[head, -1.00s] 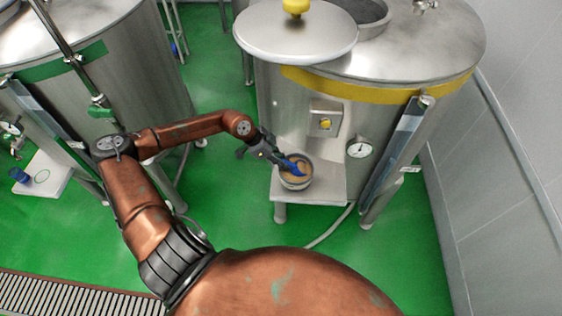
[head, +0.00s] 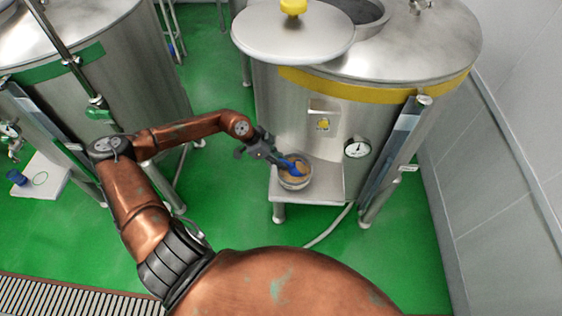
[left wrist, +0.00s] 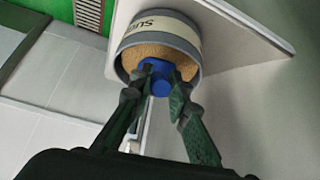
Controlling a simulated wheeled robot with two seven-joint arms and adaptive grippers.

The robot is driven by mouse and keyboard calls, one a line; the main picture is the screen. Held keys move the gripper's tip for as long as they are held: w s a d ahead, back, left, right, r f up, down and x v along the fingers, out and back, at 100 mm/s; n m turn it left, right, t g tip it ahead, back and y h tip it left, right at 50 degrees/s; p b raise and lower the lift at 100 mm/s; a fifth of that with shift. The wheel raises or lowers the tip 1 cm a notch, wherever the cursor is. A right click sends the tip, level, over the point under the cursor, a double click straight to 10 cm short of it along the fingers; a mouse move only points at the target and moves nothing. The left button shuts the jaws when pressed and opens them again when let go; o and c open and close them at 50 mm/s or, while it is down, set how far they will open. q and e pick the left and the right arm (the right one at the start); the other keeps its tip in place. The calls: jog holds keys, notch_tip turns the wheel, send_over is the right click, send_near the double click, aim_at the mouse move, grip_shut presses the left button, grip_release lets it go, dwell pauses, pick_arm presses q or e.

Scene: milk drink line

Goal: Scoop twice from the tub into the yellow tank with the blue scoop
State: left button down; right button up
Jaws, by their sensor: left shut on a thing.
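The tub (head: 296,182) is a round grey container of brown grains on a steel shelf at the front of the yellow-banded tank (head: 375,90). It also shows in the left wrist view (left wrist: 190,40), with a pale printed label. My left gripper (head: 277,157) is shut on the blue scoop (head: 290,165) at the tub's mouth. In the left wrist view the fingers (left wrist: 160,85) pinch the blue scoop (left wrist: 161,86) over the grains. The scoop's bowl is mostly hidden there. The tank's top opening (head: 362,12) is uncovered, with its lid (head: 292,34) swung aside. My right gripper is not in view.
The steel shelf (head: 325,190) has free room right of the tub.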

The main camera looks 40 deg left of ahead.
pick_arm(q)
jog(key=shift+r+p, duration=1.95)
jog(key=shift+r, duration=0.7)
jog(key=shift+s+r+h, duration=0.1)
jog(key=shift+s+h, duration=0.05)
jog(key=shift+h, duration=0.15)
notch_tip(320, 180, up, 2)
jog(key=t+h, duration=0.2)
jog(key=shift+t, duration=0.3)
jog(key=t+h+b, duration=0.1)
jog(key=r+h+b, duration=0.1)
jog(key=shift+r+t+h, duration=0.25)
jog(key=shift+t+h, duration=0.05)
jog(key=shift+t, duration=0.1)
jog(key=shift+r+t+h+b, duration=0.3)
jog(key=shift+r+t+h, duration=0.1)
jog(key=shift+r, duration=0.25)
